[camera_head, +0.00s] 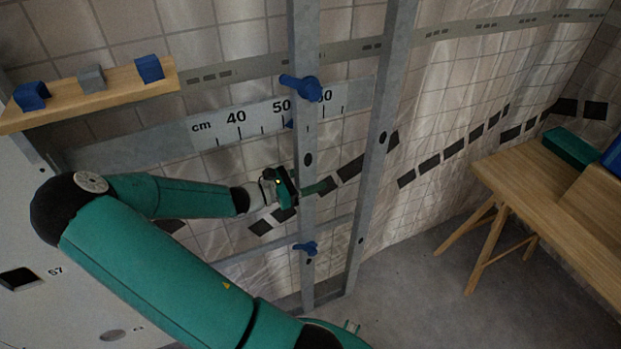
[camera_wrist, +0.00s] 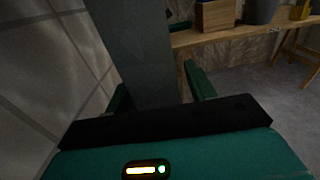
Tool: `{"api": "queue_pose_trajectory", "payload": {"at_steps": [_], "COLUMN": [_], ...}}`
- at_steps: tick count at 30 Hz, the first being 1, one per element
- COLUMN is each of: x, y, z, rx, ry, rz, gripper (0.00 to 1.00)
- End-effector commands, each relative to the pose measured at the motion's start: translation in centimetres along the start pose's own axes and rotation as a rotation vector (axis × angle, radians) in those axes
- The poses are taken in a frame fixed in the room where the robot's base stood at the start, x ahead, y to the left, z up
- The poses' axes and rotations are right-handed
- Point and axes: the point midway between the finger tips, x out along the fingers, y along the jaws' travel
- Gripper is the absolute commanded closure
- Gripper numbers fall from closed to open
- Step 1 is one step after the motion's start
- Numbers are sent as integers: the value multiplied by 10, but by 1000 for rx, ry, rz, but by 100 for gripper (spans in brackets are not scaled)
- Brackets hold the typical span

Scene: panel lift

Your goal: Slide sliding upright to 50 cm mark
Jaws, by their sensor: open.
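The sliding upright (camera_head: 307,160) is a grey metal post with a blue knob (camera_head: 300,86) high up and another blue knob (camera_head: 305,248) lower down. It crosses the cm scale (camera_head: 265,119) between the 50 and 60 labels. A small blue pointer (camera_head: 289,124) at its left edge sits close to the 50 mark. My gripper (camera_head: 300,190) is at the upright between the two knobs. In the wrist view, the upright (camera_wrist: 140,55) stands between my open fingers (camera_wrist: 160,90), with a gap visible beside the right finger. Finger contact cannot be told.
A second grey upright (camera_head: 379,140) stands to the right. A wooden shelf (camera_head: 115,88) with blue and grey blocks is at upper left. A wooden table (camera_head: 540,190) with a green box (camera_head: 571,147) stands at right. The floor (camera_head: 430,290) between is clear.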

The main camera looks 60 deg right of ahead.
Motion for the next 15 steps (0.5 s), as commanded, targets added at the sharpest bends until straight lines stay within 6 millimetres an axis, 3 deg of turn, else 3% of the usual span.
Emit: {"api": "queue_pose_trajectory", "payload": {"at_steps": [7,15], "x": [-18,-76], "y": [1,1], "z": [0,0], "rx": [1,1], "ry": [1,3], "rz": [2,5], "gripper": [45,45]}}
